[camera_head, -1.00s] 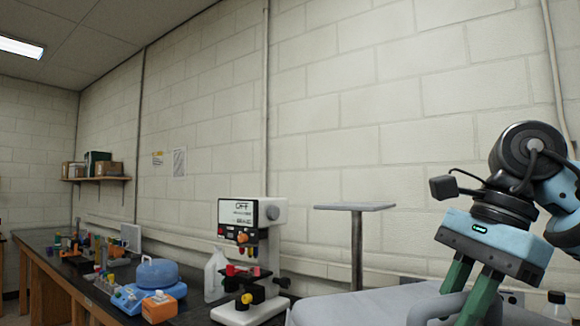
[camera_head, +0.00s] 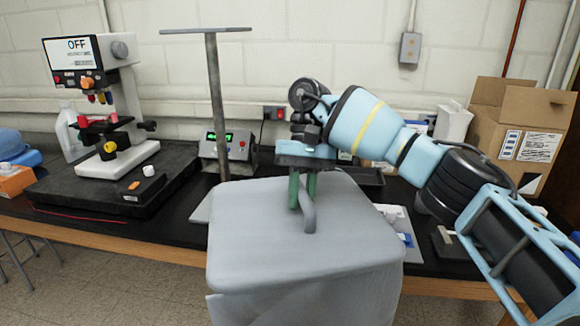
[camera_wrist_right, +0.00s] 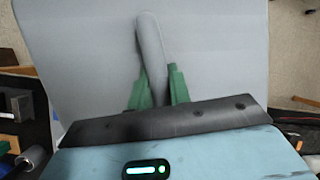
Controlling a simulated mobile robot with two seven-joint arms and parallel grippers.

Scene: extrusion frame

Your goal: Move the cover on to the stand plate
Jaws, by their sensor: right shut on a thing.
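The cover (camera_head: 270,250) is a large light grey box shape with a curved handle (camera_head: 309,212) on top. It is in the middle of the head view, in front of the bench. My right gripper (camera_head: 302,200) is shut on the handle from above, its green fingers on either side. The right wrist view also shows the handle (camera_wrist_right: 152,55) between the green fingers, with the cover's grey top (camera_wrist_right: 80,45) behind. The stand plate (camera_head: 206,30) is a thin grey plate on a tall post, behind and left of the cover. The plate is bare. My left gripper is out of view.
A microscope-like machine (camera_head: 105,100) with an OFF display stands on a black slab at left. A control box (camera_head: 228,147) with a green display sits by the post. A cardboard box (camera_head: 520,125) stands at right. The bench's front edge (camera_head: 120,249) runs below.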

